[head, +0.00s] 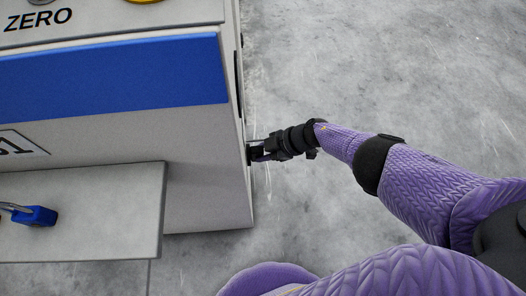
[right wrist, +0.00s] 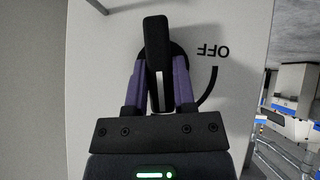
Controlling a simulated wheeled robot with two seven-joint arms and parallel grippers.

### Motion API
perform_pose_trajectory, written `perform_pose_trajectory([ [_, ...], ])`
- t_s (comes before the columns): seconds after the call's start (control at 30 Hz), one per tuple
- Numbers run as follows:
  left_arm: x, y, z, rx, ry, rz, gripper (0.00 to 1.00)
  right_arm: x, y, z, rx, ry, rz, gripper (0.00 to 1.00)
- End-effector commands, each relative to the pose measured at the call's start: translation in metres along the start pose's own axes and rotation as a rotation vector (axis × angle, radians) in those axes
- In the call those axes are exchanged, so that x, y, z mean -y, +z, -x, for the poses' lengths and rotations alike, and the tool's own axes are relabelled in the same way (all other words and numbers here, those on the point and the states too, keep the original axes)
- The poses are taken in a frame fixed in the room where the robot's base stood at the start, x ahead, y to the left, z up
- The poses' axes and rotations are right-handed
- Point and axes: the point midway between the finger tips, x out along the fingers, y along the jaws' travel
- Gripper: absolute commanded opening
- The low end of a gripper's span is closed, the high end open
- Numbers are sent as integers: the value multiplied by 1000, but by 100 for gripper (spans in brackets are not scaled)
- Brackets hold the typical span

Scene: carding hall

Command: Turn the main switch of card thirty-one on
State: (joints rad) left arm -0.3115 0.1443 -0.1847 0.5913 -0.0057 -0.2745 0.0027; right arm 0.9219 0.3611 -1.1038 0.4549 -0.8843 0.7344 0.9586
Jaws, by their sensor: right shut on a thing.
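The main switch (right wrist: 157,38) is a black handle with a white stripe on a round black base, on the pale side wall of the cabinet (right wrist: 238,85). In the right wrist view the handle runs nearly straight up the picture. The word OFF stands upside down to its right, above a black curved line. My right gripper (right wrist: 160,88) is shut on the handle, one finger on each side. In the head view my right gripper (head: 256,153) reaches the right side of the cabinet (head: 205,185), and the switch is mostly hidden there. My left gripper is not in view.
A pale shelf (head: 120,215) juts from the cabinet front, with a blue padlock-like thing (head: 36,215) on it. A blue band (head: 120,78) and the word ZERO mark the cabinet. Bare grey floor (head: 400,70) lies to the right.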

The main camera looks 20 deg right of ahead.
Motion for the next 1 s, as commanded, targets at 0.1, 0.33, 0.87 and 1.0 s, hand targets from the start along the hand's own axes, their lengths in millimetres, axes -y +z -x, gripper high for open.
perform_pose_trajectory([
  [0.1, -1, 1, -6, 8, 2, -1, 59, -1, 2, -2, 1, -48, -49, 0],
  [0.33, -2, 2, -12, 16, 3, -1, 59, -2, 1, -1, 0, -115, -117, 0],
  [0.87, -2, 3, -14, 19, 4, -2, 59, -3, -1, -1, -4, -148, -151, 0],
  [1.0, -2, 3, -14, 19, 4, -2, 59, -3, -1, -1, -4, -148, -151, 34],
])
